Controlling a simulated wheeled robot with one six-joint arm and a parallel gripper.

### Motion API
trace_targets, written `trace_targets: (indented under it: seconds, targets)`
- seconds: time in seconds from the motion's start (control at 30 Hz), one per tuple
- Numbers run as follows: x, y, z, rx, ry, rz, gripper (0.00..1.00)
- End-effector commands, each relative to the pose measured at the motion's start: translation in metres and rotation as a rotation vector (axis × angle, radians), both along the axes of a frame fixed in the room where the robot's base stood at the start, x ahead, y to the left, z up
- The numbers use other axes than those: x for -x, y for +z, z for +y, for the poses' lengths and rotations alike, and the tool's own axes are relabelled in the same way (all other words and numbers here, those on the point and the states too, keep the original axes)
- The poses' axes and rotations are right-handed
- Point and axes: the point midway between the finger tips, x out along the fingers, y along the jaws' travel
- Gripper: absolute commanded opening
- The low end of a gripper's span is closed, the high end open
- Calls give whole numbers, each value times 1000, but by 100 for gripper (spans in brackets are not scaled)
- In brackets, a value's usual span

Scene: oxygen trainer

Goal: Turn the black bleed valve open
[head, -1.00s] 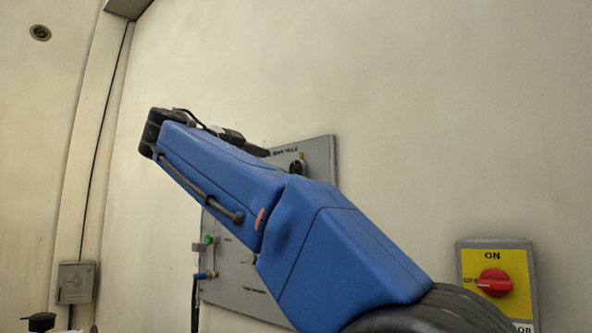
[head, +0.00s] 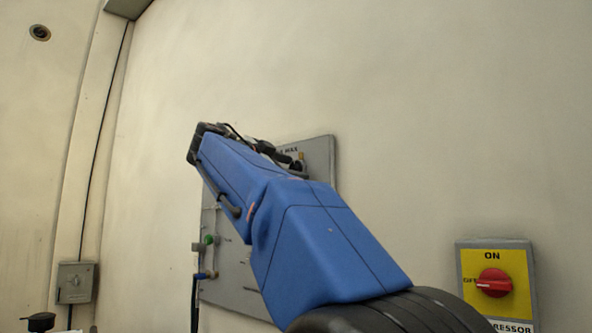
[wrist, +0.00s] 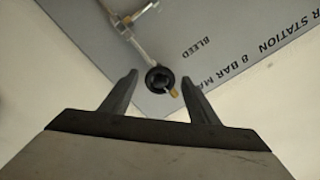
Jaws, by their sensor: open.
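The black bleed valve (wrist: 160,79) is a round black knob with a brass stub beside it, on the grey panel near the word BLEED in the wrist view. My gripper (wrist: 160,84) is open, with one finger on each side of the valve in that view. I cannot tell whether the fingertips reach the valve's depth; no contact shows. In the head view a brass and black fitting (head: 300,160) shows at the panel's upper right, close to my gripper's end. My blue arm hides much of the panel.
The grey panel (head: 320,150) is on the pale curved wall. A green fitting (head: 209,240) and a blue hose fitting (head: 205,275) are at its lower left. A metal pipe (wrist: 130,30) runs near the valve. A yellow switch box with a red knob (head: 494,282) is at right.

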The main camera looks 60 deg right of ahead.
Motion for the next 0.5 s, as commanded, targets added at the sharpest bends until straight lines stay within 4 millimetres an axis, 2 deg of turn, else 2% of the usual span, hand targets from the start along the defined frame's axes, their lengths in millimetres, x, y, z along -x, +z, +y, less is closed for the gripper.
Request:
trace_targets:
  seconds: [0.2, 0.5]
  targets:
    - [2, 0, -16, 1, -2, 0, 55]
    - [2, 0, -23, 0, 0, 0, 55]
